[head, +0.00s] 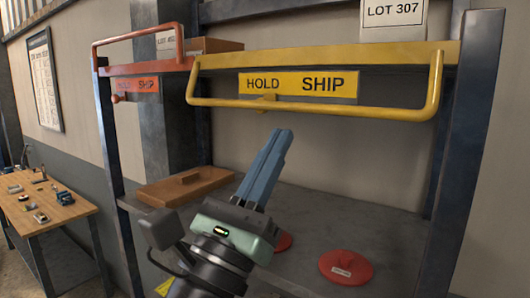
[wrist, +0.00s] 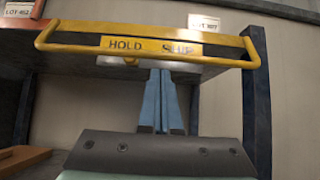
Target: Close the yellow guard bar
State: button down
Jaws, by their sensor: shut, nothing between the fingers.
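The yellow guard bar (head: 320,108) is a U-shaped rail on the front of the yellow-edged upper shelf. It hangs low, its long rail crossing just below the yellow HOLD / SHIP plate (head: 298,84). It also spans the upper part of the wrist view (wrist: 90,50). A small yellow tab (head: 267,102) sits below the word HOLD. My gripper (head: 283,132) has its blue fingers shut and empty, pointing up below the middle of the rail, with a visible gap in the head view. In the wrist view the fingertips (wrist: 160,72) appear just below the plate; their depth is unclear.
An orange guard bar (head: 135,33) stands raised on the left shelf. A LOT 307 box (head: 393,20) rests above the yellow edge. A dark post (head: 470,150) stands right.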

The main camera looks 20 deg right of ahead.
jog(key=shift+p+x, duration=0.75)
jog(key=shift+x, duration=1.4)
jog(key=shift+w+a+r, duration=0.1)
jog(key=shift+w, duration=0.05)
